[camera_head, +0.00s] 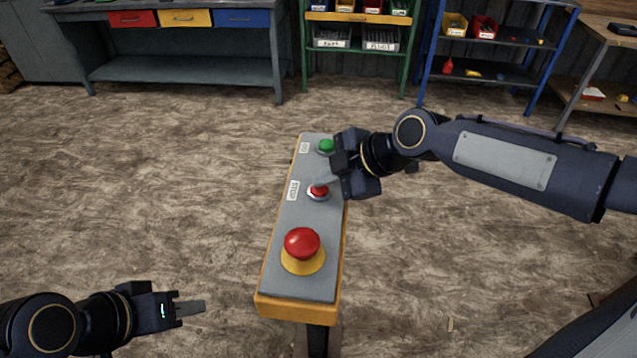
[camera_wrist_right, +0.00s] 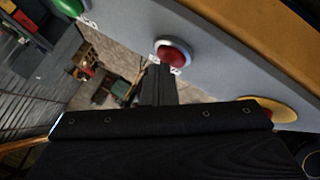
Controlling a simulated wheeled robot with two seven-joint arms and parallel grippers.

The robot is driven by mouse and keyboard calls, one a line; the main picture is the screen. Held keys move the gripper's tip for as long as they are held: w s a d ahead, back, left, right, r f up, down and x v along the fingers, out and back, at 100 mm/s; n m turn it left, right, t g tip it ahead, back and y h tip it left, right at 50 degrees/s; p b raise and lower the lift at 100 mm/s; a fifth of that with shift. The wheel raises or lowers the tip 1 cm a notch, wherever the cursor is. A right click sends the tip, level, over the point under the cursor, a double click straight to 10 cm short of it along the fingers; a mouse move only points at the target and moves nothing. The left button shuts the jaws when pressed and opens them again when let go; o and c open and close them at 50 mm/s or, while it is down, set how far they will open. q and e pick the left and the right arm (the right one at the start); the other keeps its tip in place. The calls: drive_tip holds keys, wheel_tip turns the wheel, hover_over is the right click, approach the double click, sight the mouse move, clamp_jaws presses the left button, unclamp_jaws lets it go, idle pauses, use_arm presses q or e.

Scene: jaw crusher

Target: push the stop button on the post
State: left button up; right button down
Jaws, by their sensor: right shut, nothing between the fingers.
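The post's grey control panel with an orange edge (camera_head: 273,268) stands in the middle of the head view. The small red stop button (camera_head: 318,191) in a pale ring sits midway along it, beside a "STOP" label (camera_head: 293,190). It also shows in the right wrist view (camera_wrist_right: 174,52). My right gripper (camera_head: 327,183) is shut and empty, its fingertips right at the stop button. In the right wrist view the fingertips (camera_wrist_right: 158,72) overlap the button's lower edge; contact cannot be told.
A green button (camera_head: 326,146) is at the panel's far end. A large red mushroom button (camera_head: 302,242) on a yellow base is at the near end. A workbench (camera_head: 180,70) and shelves (camera_head: 487,74) stand at the back. The floor around the post is clear.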

sight(326, 189)
drive_tip(key=shift+f, duration=0.2)
drive_tip(key=shift+s+f+b, duration=0.1)
drive_tip(key=shift+f+b, duration=0.25)
drive_tip(key=shift+b, duration=0.25)
drive_tip(key=shift+d+f, duration=0.1)
drive_tip(key=shift+r, duration=0.2)
idle(0.3)
drive_tip(key=shift+r+p, duration=1.9)
drive_tip(key=shift+r, duration=1.35)
